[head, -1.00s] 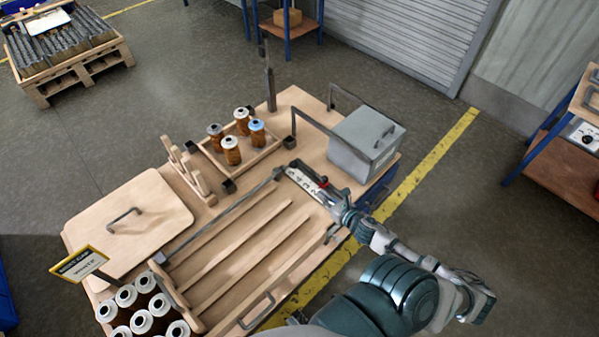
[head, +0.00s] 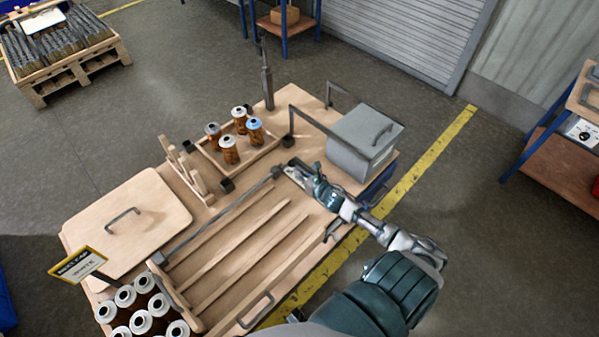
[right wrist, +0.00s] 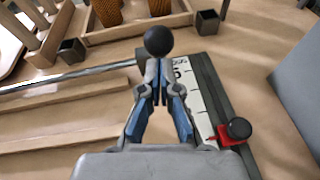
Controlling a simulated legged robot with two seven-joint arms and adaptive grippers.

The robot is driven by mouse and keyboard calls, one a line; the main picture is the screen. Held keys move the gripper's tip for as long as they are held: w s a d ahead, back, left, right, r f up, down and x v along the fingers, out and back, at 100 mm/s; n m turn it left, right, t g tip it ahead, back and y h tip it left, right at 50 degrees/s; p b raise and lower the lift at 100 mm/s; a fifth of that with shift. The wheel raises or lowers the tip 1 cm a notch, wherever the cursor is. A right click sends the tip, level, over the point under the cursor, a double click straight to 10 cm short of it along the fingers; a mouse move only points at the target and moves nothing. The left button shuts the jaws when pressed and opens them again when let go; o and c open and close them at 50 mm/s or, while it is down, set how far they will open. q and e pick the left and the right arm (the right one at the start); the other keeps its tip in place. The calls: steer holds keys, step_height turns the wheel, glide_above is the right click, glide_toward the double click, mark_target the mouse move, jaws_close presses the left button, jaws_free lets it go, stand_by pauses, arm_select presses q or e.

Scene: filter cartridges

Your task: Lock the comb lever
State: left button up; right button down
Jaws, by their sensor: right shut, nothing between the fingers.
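My right gripper (head: 296,169) is over the right side of the cart top, above the white numbered scale. In the right wrist view its fingers (right wrist: 158,72) are shut and empty, pointing at a black ball knob (right wrist: 158,40). The knob is just beyond the fingertips; I cannot tell whether they touch. A long dark bar (head: 220,215) runs along the head of the slatted lanes; it also shows in the right wrist view (right wrist: 70,77). Its end near the knob is partly hidden by the gripper. My left gripper is not in view.
A red slider with a black knob (right wrist: 235,130) sits on the scale (right wrist: 196,98). A tray (head: 212,168) holds several amber cartridges. A grey box (head: 362,140) stands at right, a lidded panel (head: 130,220) at left. White-capped cartridges (head: 140,305) stand front left.

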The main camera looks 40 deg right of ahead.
mark_target(293, 163)
steer(key=shift+w, duration=0.1)
stand_by(0.3)
steer(key=shift+g, duration=0.7)
steer(key=w+r+p, duration=0.3)
steer(key=r+p, duration=0.1)
steer(key=p, duration=0.2)
steer(key=shift+w+r, duration=0.15)
steer(key=shift+w, duration=0.25)
steer(key=w+a+r+p, duration=0.1)
steer(key=w+p, duration=0.1)
steer(key=w, duration=0.9)
steer(key=shift+r, duration=0.25)
steer(key=shift+a+f, duration=0.1)
steer(key=shift+a, duration=0.05)
steer(key=shift+p, duration=0.3)
